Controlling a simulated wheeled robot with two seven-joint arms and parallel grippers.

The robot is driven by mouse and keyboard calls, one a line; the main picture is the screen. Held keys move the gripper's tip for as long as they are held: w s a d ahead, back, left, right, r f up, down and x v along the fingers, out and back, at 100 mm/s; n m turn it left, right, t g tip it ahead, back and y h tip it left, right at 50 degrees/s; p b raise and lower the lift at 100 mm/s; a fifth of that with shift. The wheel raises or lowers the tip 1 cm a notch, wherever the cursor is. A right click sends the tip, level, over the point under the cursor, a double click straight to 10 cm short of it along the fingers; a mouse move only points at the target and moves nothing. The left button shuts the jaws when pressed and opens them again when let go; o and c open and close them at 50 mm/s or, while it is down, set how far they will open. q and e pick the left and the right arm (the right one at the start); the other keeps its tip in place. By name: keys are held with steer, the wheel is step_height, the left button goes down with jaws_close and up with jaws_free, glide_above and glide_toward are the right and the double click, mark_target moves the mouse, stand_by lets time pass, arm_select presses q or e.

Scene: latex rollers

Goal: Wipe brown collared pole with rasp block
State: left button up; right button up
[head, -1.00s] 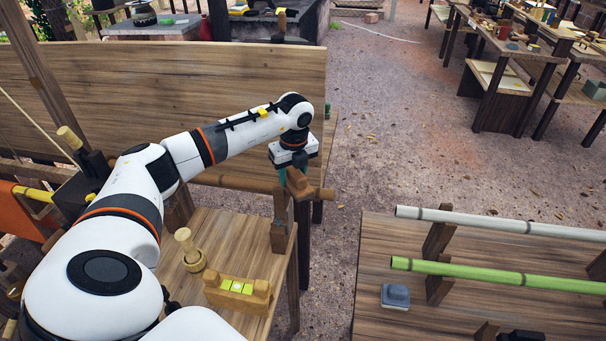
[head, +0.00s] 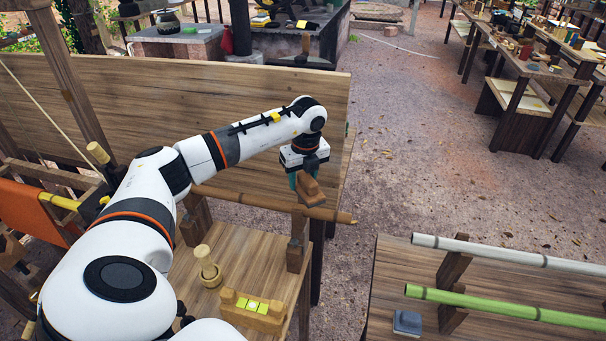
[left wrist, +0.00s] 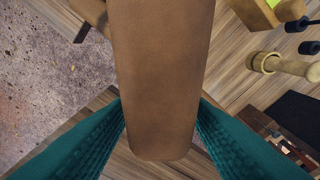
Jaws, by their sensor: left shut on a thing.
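The brown pole (head: 240,201) runs left to right along the near side of an upright board and rests on wooden posts. Its right end sticks out past the right post; any collar is too small to make out. My left gripper (head: 303,184) is shut on a brown block, the rasp block (head: 313,190), which shows just above the pole near its right end. Whether block and pole touch, I cannot tell. In the left wrist view the block (left wrist: 160,75) fills the middle between my teal fingers (left wrist: 160,125) and hides the pole. My right gripper is not in view.
A wooden level-like block (head: 252,311) and a turned wooden knob (head: 207,268) sit on the bench below my arm. At right, another bench carries a grey pole (head: 500,252), a green pole (head: 490,303) and a blue-grey block (head: 407,322). Bare ground lies between the benches.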

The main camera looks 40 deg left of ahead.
arm_select(q)
steer(key=shift+w+d+r, duration=0.15)
steer(key=shift+d+r, duration=0.2)
steer(key=shift+r, duration=0.05)
steer(key=shift+d, duration=0.1)
steer(key=shift+r+p, duration=0.55)
steer(key=shift+r, duration=0.15)
steer(key=shift+r+p, duration=0.5)
steer(key=shift+r, duration=0.35)
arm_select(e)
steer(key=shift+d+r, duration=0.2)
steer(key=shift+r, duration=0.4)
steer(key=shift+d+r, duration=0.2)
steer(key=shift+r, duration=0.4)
arm_select(q)
steer(key=shift+f, duration=0.15)
